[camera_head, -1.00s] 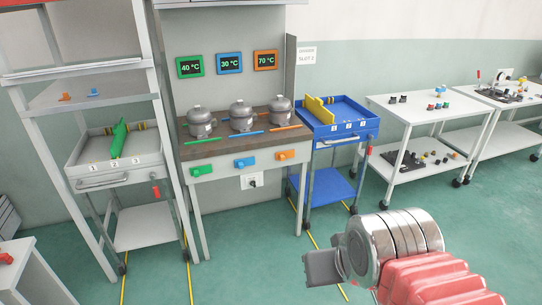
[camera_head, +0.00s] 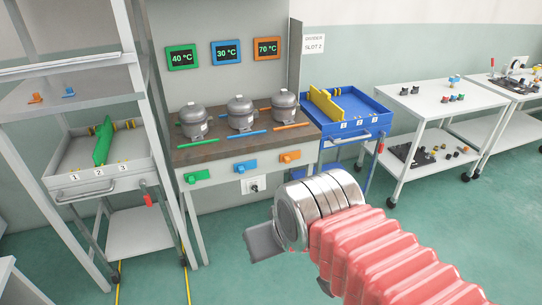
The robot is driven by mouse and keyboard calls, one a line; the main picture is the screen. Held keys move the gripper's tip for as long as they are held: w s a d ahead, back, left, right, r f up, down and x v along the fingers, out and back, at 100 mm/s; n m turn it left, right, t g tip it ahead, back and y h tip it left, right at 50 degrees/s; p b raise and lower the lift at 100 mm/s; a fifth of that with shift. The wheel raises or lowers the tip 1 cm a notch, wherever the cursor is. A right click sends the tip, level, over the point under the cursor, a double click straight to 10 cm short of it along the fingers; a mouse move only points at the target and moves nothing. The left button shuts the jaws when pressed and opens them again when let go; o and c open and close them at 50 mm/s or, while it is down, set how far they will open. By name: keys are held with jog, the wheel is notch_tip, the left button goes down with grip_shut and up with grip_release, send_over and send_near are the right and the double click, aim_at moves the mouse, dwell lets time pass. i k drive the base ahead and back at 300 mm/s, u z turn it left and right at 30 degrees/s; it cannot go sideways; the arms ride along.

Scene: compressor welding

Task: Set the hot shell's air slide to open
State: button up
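Three grey shells stand on the brown bench top. The right shell (camera_head: 285,106) is below the orange-framed display (camera_head: 267,48) reading 70 °C, the highest of the three. An orange air slide (camera_head: 290,156) is on the bench front below that shell, right of the blue slide (camera_head: 245,166) and green slide (camera_head: 197,177). Whether it stands open or closed is too small to tell. My gripper (camera_head: 264,241) is in front of and below the orange slide, apart from it. My wrist hides most of the gripper, so its opening is not clear.
Green (camera_head: 181,57) and blue (camera_head: 227,52) displays read 40 and 30 °C. A socket with a plug (camera_head: 253,185) is below the slides. A blue cart (camera_head: 318,122) stands right of the bench, a grey cart (camera_head: 65,190) left. The floor in front is clear.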

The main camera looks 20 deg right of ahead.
aim_at(286, 158)
jog(key=u, duration=0.05)
jog(key=i, duration=1.6)
jog(key=z, duration=0.25)
